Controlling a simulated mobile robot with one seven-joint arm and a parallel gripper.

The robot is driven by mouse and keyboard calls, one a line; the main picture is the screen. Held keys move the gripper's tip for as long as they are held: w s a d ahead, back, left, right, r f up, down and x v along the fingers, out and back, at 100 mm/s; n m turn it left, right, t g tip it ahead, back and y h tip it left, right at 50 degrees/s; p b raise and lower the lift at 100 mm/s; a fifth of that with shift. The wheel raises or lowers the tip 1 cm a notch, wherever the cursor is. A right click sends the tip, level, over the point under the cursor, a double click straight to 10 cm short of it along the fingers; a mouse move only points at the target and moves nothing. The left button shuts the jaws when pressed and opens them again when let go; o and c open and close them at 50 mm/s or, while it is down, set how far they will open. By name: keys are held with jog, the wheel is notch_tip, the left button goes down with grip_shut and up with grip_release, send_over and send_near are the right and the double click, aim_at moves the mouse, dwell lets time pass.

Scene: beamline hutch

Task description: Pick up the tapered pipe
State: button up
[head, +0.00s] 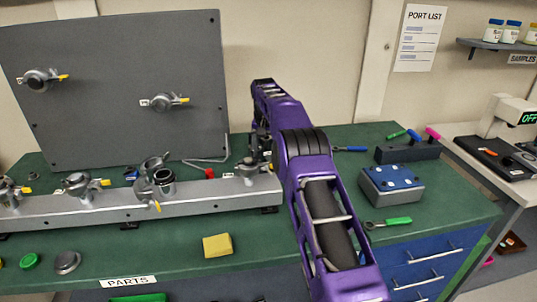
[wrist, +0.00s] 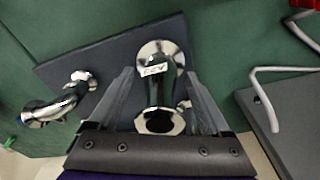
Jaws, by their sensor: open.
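The tapered pipe (wrist: 158,88) is a shiny metal piece with a wide flange at one end, a narrower waist, and a dark open mouth at the other. It has a small label with black letters. It lies on a dark flat mat (wrist: 107,55) in the wrist view. My gripper (wrist: 160,75) is open, with one finger on each side of the pipe. Whether either finger touches it I cannot tell. In the head view my arm and wrist block the pipe and the fingertips.
A shiny bent pipe (wrist: 60,102) lies left of the gripper. A bent metal rod (wrist: 268,90) is at the right. In the head view a grey rail (head: 110,208) with clamps crosses the green bench, and a tall grey panel (head: 110,90) stands behind it.

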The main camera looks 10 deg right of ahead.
grip_shut()
dwell(0.4)
